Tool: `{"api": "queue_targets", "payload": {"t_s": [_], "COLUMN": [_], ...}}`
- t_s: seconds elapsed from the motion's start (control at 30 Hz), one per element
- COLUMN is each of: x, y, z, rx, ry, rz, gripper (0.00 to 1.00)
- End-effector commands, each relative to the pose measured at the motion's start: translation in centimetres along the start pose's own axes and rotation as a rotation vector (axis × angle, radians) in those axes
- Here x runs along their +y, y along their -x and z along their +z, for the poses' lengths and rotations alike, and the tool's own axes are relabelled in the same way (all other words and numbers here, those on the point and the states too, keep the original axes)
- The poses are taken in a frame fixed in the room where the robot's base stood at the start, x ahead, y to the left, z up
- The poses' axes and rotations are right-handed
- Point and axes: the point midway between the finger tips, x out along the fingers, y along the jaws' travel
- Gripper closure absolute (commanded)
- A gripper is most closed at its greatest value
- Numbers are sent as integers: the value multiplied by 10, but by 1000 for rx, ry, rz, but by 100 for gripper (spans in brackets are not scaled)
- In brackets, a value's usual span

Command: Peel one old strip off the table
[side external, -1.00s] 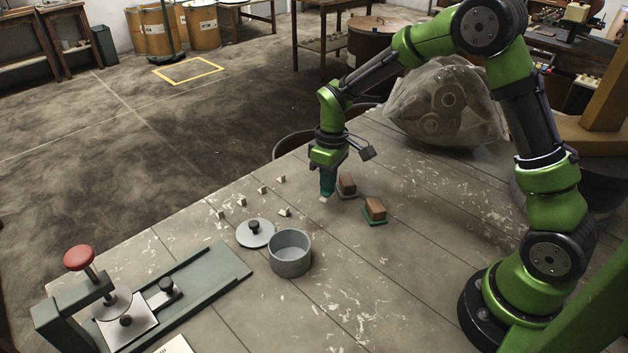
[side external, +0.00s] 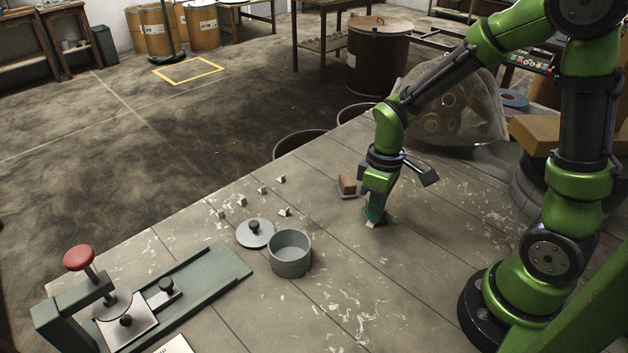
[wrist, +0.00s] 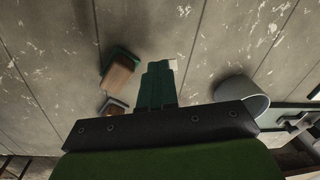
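Several small off-white pieces, which may be the old strips, lie on the worn table (side external: 330,290); one (side external: 281,180) is at the far end of their row and one (side external: 285,212) lies nearer the pot. My gripper (side external: 373,218) points down low over the table, right of the pieces. Whether that piece touches the table is unclear. A brown block on a green base (wrist: 120,74) is beside the fingers; the gripper mostly hides it in the side view.
A second brown block (side external: 347,184) on a grey base stands just behind my gripper. A grey open pot (side external: 290,255) and its lid (side external: 255,234) are left of centre. A green fixture with a red knob (side external: 79,257) fills the front left. The table's middle front is clear.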

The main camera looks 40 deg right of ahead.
Motion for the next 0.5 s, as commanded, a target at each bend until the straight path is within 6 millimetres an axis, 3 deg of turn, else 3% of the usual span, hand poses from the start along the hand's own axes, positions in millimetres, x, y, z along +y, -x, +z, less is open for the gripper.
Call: {"api": "queue_targets", "payload": {"t_s": [0.5], "x": [-1], "y": [13], "z": [0], "rx": [0], "ry": [0], "rz": [0], "gripper": [100]}}
